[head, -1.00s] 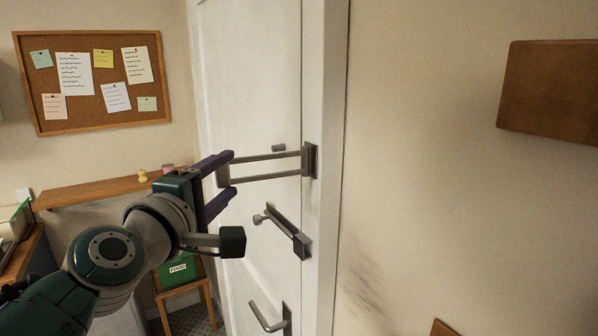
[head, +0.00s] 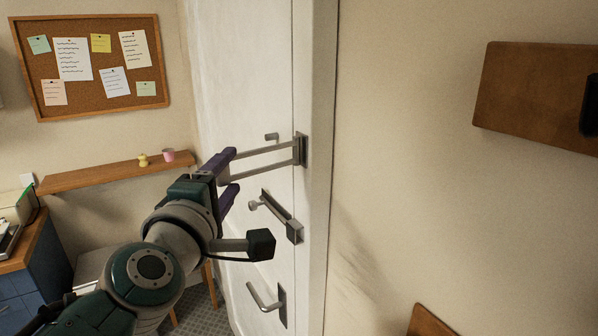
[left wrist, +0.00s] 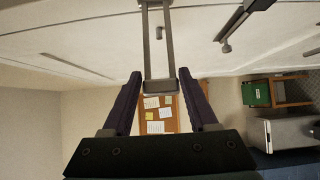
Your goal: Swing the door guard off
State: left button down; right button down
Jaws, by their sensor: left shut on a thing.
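The door guard (head: 262,169) is a grey U-shaped bar, hinged to a plate on the frame side of the white door (head: 235,85). It sticks out from the door to the left. My left gripper (head: 228,176), with purple fingers, is at its free end. In the left wrist view the guard's closed end (left wrist: 160,86) lies between the two fingers, and my left gripper (left wrist: 160,92) is shut on it. A small grey stud (head: 271,136) on the door is above the guard, apart from it. My right gripper is not in view.
Below the guard are a second latch bar (head: 280,212) with a knob and a lever handle (head: 265,297). A wooden board (head: 530,95) hangs on the right wall.

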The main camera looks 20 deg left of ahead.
pick_arm(q)
jog(key=shift+w+d, duration=0.1)
jog(key=shift+d, duration=0.25)
jog(key=c, duration=0.5)
grip_release()
jog(key=shift+w+d, duration=0.1)
jog(key=shift+c, duration=0.2)
jog(key=o, duration=0.4)
jog(key=shift+a, duration=0.25)
jog(key=shift+s, duration=0.55)
jog(key=s+p, duration=0.1)
jog(key=s, duration=0.2)
jog(key=s+d, duration=0.1)
jog(key=s, duration=0.2)
jog(key=s+d+p, duration=0.1)
jog(key=s, duration=0.1)
jog(key=shift+s+p, duration=0.3)
jog(key=shift+s, duration=0.1)
jog(key=shift+s, duration=0.1)
